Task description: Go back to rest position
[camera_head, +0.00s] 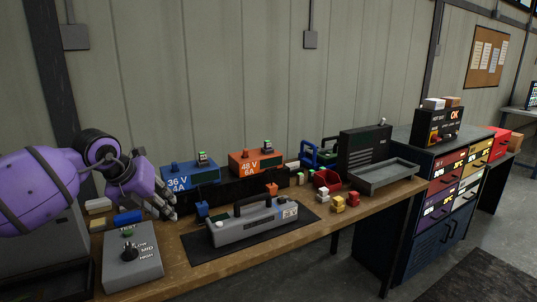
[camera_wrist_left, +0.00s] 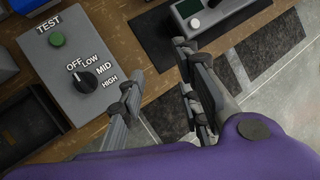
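My left gripper (camera_head: 168,206) is at the left of the bench, on the purple arm that comes in from the left. It is above the bench top, behind the grey test box and left of the grey battery-shaped unit. In the left wrist view its two fingers (camera_wrist_left: 156,68) are spread apart with nothing between them. The grey test box (camera_head: 145,270) has a knob marked OFF, LOW, MID and HIGH; it also shows in the left wrist view (camera_wrist_left: 52,68), left of the fingers. My right gripper is not in view.
A grey unit with a handle (camera_head: 250,229) lies on a dark mat (camera_head: 196,247). Blue (camera_head: 190,173) and orange (camera_head: 250,161) chargers stand behind it. A grey tray (camera_head: 378,178) and a drawer cabinet (camera_head: 420,205) are at right. Floor shows in front of the bench.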

